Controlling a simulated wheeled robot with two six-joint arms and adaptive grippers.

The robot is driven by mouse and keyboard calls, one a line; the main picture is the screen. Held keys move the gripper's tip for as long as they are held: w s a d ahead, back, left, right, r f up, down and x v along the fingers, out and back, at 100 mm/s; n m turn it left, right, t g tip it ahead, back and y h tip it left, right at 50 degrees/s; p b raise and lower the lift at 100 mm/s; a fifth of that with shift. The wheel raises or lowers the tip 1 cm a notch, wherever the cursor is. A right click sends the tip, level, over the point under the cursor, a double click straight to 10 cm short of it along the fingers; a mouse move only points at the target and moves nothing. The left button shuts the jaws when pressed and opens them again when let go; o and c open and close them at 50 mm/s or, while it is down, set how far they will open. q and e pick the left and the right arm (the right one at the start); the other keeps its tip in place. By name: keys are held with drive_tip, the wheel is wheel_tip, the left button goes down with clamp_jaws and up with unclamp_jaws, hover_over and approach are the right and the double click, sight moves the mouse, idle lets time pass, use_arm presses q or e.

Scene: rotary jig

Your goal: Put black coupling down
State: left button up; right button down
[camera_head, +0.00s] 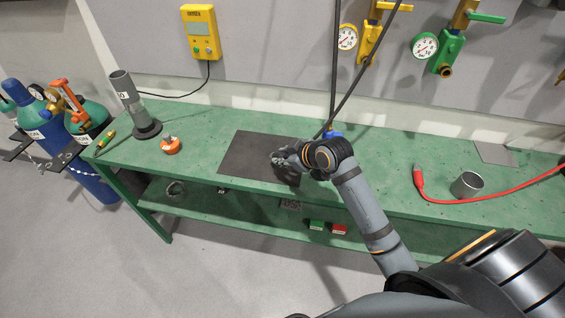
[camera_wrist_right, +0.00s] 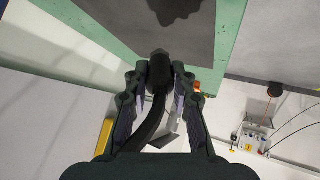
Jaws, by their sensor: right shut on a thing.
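My right gripper (camera_head: 282,162) is over the dark rectangular mat (camera_head: 240,155), near its right front part on the green bench. In the right wrist view the same gripper (camera_wrist_right: 160,78) is shut on the black coupling (camera_wrist_right: 156,100), a dark, rounded piece between the fingers with a curved dark length running back toward the palm. The mat (camera_wrist_right: 205,40) lies beyond the fingertips there, with a dark shadow on it. Whether the coupling touches the mat I cannot tell. In the head view the coupling is hard to make out against the gripper. My left gripper is not in view.
The green bench (camera_head: 205,135) also holds a grey pipe on a dark base (camera_head: 125,92), an orange-based piece (camera_head: 170,146), a metal cup (camera_head: 467,185) and a red hose (camera_head: 510,193). Dark lines hang near a blue item (camera_head: 333,134) behind my right arm.

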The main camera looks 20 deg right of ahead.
drive_tip(key=f, duration=0.2)
drive_tip(key=f+p, duration=0.1)
drive_tip(key=shift+w+f, duration=0.2)
drive_tip(key=shift+w, duration=0.05)
drive_tip(key=shift+f, duration=0.15)
drive_tip(key=shift+f, duration=0.1)
drive_tip(key=c, duration=1.1)
unclamp_jaws()
drive_tip(key=shift+r, duration=0.2)
drive_tip(key=shift+p+v, duration=1.15)
drive_tip(key=shift+v, duration=4.8)
